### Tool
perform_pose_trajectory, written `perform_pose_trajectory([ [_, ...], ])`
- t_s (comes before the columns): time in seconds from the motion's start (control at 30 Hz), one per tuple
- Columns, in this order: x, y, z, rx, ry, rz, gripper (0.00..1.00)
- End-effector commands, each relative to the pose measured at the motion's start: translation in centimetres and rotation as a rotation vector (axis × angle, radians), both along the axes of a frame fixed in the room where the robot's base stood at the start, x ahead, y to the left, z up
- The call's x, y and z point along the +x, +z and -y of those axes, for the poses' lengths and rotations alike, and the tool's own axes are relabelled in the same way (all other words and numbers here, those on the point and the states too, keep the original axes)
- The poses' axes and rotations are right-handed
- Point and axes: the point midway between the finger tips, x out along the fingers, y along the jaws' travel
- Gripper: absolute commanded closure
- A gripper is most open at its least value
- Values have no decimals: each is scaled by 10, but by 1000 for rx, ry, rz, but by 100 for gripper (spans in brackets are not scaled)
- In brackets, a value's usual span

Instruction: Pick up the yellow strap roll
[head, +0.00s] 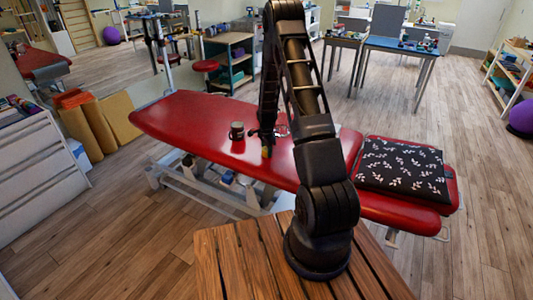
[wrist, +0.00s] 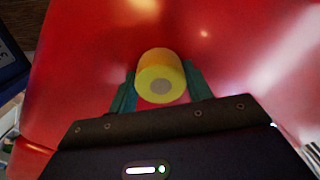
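The yellow strap roll (wrist: 158,72) is on the red treatment table (head: 185,112). My gripper (wrist: 160,84) has one teal finger on each side of the roll. Both fingers look close against its sides, but I cannot tell whether they press on it. In the head view my gripper (head: 262,146) is low over the table, and a small patch of the yellow roll (head: 265,152) shows at its tip, the rest hidden by my arm.
A dark cup-like object (head: 237,131) stands on the table just left of my gripper. A black patterned cushion (head: 402,166) lies at the table's right end. The red surface left of the dark object is clear.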

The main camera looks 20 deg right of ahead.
Motion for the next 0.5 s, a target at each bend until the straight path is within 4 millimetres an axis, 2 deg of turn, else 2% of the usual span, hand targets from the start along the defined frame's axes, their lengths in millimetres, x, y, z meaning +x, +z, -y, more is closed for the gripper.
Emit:
perform_pose_trajectory([
  [0.03, 0, 0, 0, 0, 0, 0, 68],
  [0.07, 0, 0, 0, 0, 0, 0, 73],
  [0.37, 0, 2, 0, 0, 0, 1, 73],
  [0.5, 1, 12, 0, -1, 1, 2, 73],
])
